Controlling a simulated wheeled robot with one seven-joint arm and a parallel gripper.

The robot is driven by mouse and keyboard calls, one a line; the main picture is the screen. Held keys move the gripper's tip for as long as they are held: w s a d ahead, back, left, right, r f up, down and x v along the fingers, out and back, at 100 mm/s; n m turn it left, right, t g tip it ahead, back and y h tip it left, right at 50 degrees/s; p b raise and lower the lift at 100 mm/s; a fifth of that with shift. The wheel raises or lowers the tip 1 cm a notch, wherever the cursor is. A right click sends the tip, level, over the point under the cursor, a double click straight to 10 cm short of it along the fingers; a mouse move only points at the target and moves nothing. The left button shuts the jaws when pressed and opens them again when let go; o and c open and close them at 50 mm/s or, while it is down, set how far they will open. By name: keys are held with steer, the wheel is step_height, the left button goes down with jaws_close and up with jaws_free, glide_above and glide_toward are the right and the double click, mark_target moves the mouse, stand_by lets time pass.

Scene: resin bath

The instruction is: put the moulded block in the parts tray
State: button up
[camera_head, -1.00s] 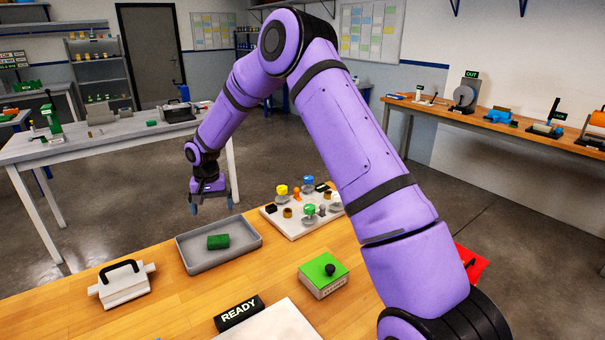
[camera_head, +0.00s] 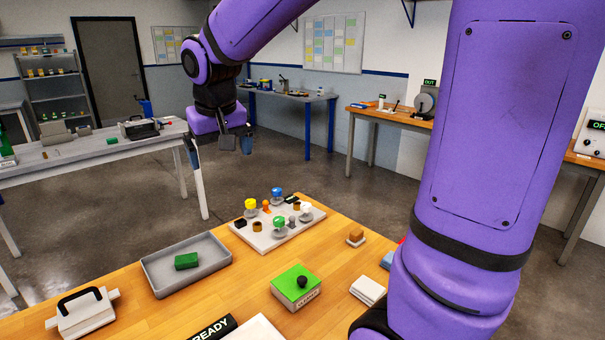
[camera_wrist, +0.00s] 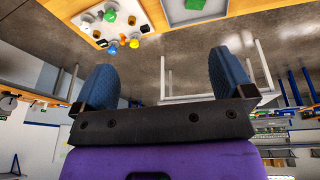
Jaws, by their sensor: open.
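A green block (camera_head: 187,261) lies inside a shallow grey tray (camera_head: 157,286) on the wooden bench. It is clear of my gripper. I cannot tell for certain whether it is the moulded block, or whether this tray is the parts tray. My gripper (camera_head: 218,148) is raised in the air beyond the tray, over the floor gap behind the bench. Its blue fingers are apart with nothing between them. The wrist view also shows the open, empty gripper (camera_wrist: 165,82).
A white board with coloured knobs (camera_head: 262,238) stands behind the tray. A grey table (camera_head: 85,155) stands behind.

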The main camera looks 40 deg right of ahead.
steer(key=s+d+r+n+t+y, duration=0.1)
steer(key=s+d+t, duration=0.1)
steer(key=s, duration=1.9)
steer(key=shift+s+r+n, duration=0.2)
steer(key=shift+r+n, duration=0.1)
steer(key=shift+n, duration=0.1)
